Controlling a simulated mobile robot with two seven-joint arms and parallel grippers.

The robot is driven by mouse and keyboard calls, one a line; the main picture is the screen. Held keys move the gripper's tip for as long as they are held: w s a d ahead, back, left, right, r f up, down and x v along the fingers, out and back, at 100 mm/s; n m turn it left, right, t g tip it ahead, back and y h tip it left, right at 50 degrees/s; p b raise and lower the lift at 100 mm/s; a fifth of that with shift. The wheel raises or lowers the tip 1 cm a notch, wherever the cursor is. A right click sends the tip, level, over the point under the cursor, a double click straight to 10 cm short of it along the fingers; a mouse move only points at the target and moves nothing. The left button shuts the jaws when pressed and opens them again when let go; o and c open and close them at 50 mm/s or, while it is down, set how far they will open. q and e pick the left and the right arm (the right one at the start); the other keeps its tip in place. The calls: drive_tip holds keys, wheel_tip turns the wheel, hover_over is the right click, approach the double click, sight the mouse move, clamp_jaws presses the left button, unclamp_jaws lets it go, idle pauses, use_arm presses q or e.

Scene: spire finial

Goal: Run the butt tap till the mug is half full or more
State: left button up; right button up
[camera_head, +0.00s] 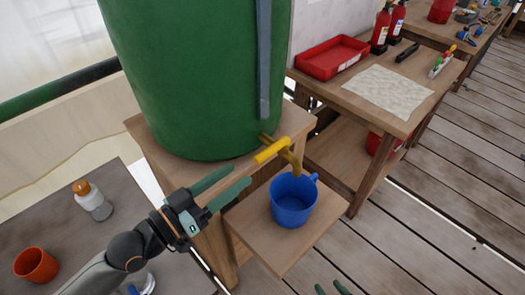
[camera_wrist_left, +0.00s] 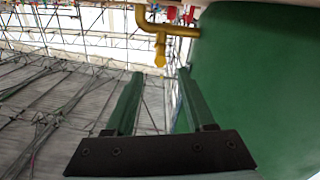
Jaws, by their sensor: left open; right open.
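The green butt (camera_head: 195,80) stands on a wooden stand, and its brass tap (camera_head: 297,160) sticks out low on its right side. The tap's yellow lever (camera_head: 271,151) points out toward the left. The blue mug (camera_head: 292,202) stands upright on a low wooden shelf under the tap; I see no water in it or stream from the spout. My left gripper (camera_head: 240,175) is open and empty, its green fingertips just short of the lever. The left wrist view shows the tap (camera_wrist_left: 168,30) beyond the open fingers. My right gripper (camera_head: 331,287) barely shows at the bottom edge, open.
A grey table (camera_head: 60,215) at left holds an orange cup (camera_head: 36,265) and an orange-capped bottle (camera_head: 92,200). A wooden bench at right carries a red tray (camera_head: 331,57), a cloth (camera_head: 388,91) and fire extinguishers (camera_head: 381,28). The plank floor at right is clear.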

sight(280, 144)
use_arm(q)
drive_tip(key=x, duration=0.9)
drive_tip(key=shift+p, duration=0.3)
clamp_jaws()
idle(1.0)
